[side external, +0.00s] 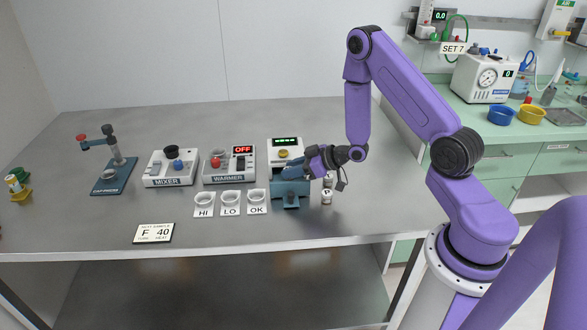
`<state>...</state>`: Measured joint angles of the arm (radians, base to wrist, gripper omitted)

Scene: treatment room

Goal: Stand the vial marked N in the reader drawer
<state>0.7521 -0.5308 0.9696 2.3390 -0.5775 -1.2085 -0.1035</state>
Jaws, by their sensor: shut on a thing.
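The reader (285,143) is a white box with a lit green display at the back of the grey table. Its teal drawer (291,202) is out at the front. My gripper (290,173) reaches in from the right, lying nearly level over the drawer. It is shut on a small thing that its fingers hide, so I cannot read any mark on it. Two small white-labelled vials stand just right of the drawer, a front vial (327,197) and a back vial (328,181) close to my wrist. Their letters are too small to read surely.
A cap press (113,183) and an F 40 sign (154,233) are farther left. The front right table is clear.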

